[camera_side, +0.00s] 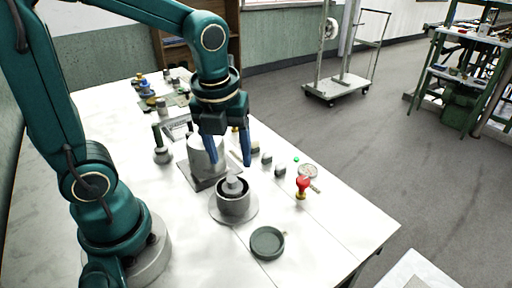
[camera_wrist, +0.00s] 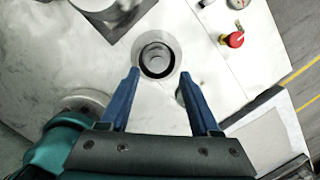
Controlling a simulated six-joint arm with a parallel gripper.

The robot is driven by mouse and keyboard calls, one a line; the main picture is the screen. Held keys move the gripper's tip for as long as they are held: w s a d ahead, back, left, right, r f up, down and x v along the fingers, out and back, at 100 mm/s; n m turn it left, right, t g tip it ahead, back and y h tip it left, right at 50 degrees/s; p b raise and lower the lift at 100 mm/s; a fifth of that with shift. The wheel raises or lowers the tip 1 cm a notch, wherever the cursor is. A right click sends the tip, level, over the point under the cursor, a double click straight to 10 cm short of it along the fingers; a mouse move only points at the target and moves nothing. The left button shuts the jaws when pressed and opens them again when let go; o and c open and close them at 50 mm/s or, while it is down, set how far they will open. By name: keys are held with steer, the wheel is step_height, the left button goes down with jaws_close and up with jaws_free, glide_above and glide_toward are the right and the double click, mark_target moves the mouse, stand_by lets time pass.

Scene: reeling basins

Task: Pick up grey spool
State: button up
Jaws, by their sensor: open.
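A grey spool (camera_side: 233,185) stands upright inside a round dark-grey cup (camera_side: 234,206), which rests on a pale round plate (camera_side: 217,214). The spool's top shows above the cup's rim. In the wrist view the spool (camera_wrist: 155,54) is seen from above, ringed by the cup's dark inside. My gripper (camera_side: 231,142) is open and empty, its blue fingers pointing down, above the spool and apart from it. In the wrist view my gripper (camera_wrist: 160,76) has its fingertips spread at the near side of the cup.
A light-grey cylinder (camera_side: 203,158) on a dark square base stands close behind the cup. A shallow dark dish (camera_side: 267,243) lies in front. A red-topped knob (camera_side: 302,184) and small grey blocks (camera_side: 280,172) stand to the right. The table's front right is clear.

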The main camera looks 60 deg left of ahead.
mark_target(231, 179)
steer(key=shift+f+g, duration=0.3)
steer(key=shift+f, duration=0.35)
steer(key=shift+w+a+f, duration=0.1)
steer(key=shift+a+f, duration=0.1)
steer(key=shift+f, duration=1)
steer(key=shift+w+a+f, duration=0.1)
steer(key=shift+a+f, duration=0.05)
steer(key=shift+f, duration=1)
jaws_close()
